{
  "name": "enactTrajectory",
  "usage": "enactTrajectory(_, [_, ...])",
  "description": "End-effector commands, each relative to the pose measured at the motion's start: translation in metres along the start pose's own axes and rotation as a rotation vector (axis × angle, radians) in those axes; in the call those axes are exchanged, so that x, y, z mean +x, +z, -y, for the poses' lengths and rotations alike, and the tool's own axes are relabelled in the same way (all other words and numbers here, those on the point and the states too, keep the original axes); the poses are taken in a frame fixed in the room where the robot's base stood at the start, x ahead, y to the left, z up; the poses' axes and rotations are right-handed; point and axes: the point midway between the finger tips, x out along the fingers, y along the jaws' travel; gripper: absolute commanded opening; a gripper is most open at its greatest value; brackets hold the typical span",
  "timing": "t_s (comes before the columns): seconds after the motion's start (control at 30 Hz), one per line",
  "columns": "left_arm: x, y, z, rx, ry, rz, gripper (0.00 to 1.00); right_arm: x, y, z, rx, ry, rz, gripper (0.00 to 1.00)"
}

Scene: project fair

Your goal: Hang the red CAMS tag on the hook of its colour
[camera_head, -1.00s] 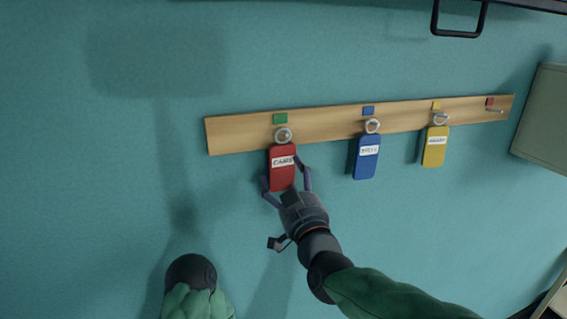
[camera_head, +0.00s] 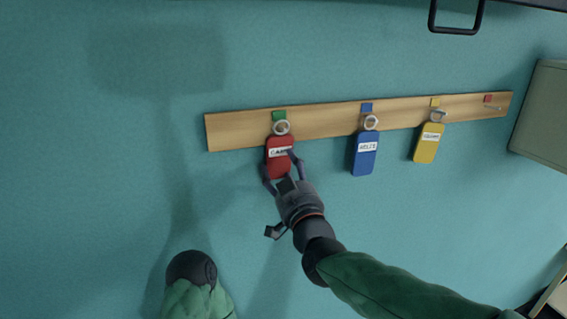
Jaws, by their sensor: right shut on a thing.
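The red CAMS tag (camera_head: 277,163) is below the green-marked place at the left of the wooden hook board (camera_head: 235,132). Its ring (camera_head: 281,127) is in front of the board, just under the green square (camera_head: 279,115); whether it is around the hook I cannot tell. My right gripper (camera_head: 282,168) is shut on the tag's lower part from below. The red square (camera_head: 488,98) is at the board's right end, with a bare hook (camera_head: 494,107) under it. My left gripper is not in view.
A blue tag (camera_head: 365,153) hangs under the blue square, and a yellow tag (camera_head: 428,143) under the yellow square. A grey-green box or panel (camera_head: 541,115) is at the right. A dark handle (camera_head: 457,16) is at the top.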

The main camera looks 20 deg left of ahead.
Motion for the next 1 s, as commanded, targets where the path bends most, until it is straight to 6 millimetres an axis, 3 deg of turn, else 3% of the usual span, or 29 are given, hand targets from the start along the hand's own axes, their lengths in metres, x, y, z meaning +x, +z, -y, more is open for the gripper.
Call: enactTrajectory(1.0, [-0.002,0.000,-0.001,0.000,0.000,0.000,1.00,0.002,-0.018,-0.001,-0.001,0.002,-0.014,0.45])
